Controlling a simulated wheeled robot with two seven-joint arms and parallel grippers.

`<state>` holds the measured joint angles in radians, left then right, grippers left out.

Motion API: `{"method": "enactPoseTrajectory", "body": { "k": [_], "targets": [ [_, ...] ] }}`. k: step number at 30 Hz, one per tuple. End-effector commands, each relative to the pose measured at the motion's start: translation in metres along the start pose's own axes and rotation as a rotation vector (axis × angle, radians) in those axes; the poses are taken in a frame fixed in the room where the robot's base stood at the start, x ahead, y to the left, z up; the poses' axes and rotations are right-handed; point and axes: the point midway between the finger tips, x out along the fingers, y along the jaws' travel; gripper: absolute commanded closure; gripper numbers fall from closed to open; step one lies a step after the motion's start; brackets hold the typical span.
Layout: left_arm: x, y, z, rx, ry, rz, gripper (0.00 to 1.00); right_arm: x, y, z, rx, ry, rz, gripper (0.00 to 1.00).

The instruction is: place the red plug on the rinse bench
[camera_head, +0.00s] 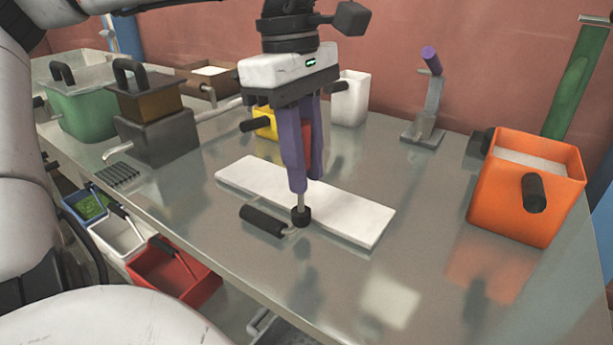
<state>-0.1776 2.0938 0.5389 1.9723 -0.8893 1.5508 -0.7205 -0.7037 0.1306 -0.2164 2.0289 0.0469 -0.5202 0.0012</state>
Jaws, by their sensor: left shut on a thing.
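My left gripper (305,185) comes down over the middle of the table, its two purple fingers pointing down. A thin metal stem with a black foot (301,216) shows below the fingertips, at the front edge of a long white slab (345,212). I cannot tell whether the foot touches the slab or which surface is the rinse bench. My right gripper is out of view.
A black handle (263,222) lies at the slab's front edge. An orange bin (510,205) stands right; a yellow container (265,122) and a white container (350,100) stand behind the gripper. A dark lidded box (155,135) and green bin (85,112) stand left. The table front right is clear.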

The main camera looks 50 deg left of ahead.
Motion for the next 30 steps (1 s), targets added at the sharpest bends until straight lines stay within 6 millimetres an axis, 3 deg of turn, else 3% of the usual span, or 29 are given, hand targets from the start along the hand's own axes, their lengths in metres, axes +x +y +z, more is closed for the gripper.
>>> {"method": "enactPoseTrajectory", "body": {
  "k": [3, 14, 15, 18, 26, 30],
  "targets": [
    [0.018, 0.0, -0.002, 0.0, -0.001, -0.002, 1.0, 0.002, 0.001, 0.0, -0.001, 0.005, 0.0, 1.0],
    [0.023, 0.0, -0.003, 0.0, -0.001, 0.0, 1.0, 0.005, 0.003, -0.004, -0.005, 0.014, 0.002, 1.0],
    [0.022, 0.0, -0.003, 0.0, 0.0, 0.0, 0.74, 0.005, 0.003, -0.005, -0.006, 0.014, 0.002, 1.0],
    [0.022, 0.0, -0.003, 0.0, 0.0, -0.001, 0.61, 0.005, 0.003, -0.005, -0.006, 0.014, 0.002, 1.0],
    [0.021, 0.0, -0.003, 0.0, 0.0, -0.001, 0.61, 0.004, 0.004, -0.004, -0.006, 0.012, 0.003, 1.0],
    [0.011, 0.001, -0.002, -0.001, 0.0, 0.003, 0.61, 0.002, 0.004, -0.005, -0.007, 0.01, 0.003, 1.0]
  ]
}}
